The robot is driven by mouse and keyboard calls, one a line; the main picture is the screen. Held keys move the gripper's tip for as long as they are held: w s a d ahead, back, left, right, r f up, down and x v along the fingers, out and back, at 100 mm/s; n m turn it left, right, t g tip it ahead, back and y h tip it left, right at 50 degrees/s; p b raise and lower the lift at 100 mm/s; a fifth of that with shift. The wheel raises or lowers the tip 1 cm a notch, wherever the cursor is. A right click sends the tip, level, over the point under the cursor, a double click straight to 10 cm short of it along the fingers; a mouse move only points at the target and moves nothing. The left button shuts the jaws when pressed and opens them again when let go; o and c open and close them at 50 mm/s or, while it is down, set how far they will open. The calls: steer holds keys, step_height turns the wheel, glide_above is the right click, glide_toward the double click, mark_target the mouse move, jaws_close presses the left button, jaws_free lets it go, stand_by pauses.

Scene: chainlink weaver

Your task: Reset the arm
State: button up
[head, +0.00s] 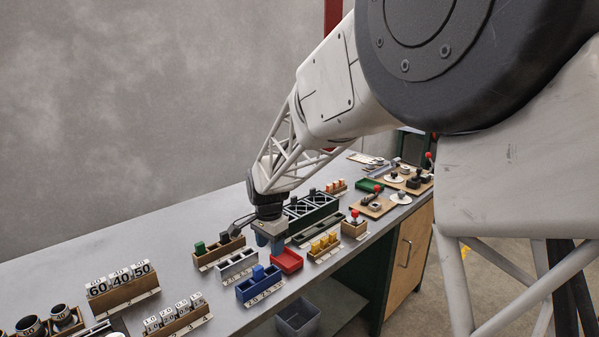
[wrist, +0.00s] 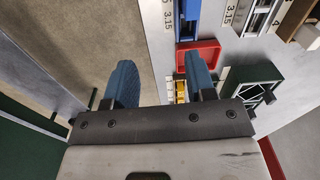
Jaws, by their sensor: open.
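My gripper (head: 269,242) hangs at the end of my arm over the middle of the grey workbench (head: 190,235), its blue fingers pointing down. In the wrist view my gripper (wrist: 158,68) has its two blue fingers wide apart, with nothing held between them. Below and beside the fingers is a small red tray (head: 288,262), which also shows in the wrist view (wrist: 210,46), partly hidden by the right finger. I cannot tell the exact height of the fingertips above the bench.
Close around stand a blue holder (head: 262,287), a white holder (head: 237,266), a wooden holder with a green block (head: 200,247), a yellow-block holder (head: 324,244) and a dark green rack (head: 312,212). Number blocks (head: 120,279) stand left. Red-knobbed levers (head: 377,190) stand at the far right.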

steer(key=s+d+r+n+t, duration=0.1)
steer(key=s+d+r+n, duration=0.1)
steer(key=s+d+r, duration=0.5)
steer(key=s+d+r+n, duration=0.2)
steer(key=s+d+r, duration=0.1)
steer(key=s+d, duration=0.65)
steer(key=s+d+n, duration=0.1)
steer(key=s+d, duration=0.2)
steer(key=s, duration=0.4)
steer(key=s+d+n+t, duration=0.1)
steer(key=s+d, duration=0.3)
steer(key=s, duration=0.3)
steer(key=s+d+n, duration=0.2)
steer(key=s+d, duration=0.2)
steer(key=s, duration=0.3)
steer(key=shift+s+d+f, duration=0.15)
steer(key=shift+s+f, duration=0.2)
steer(key=shift+s, duration=0.05)
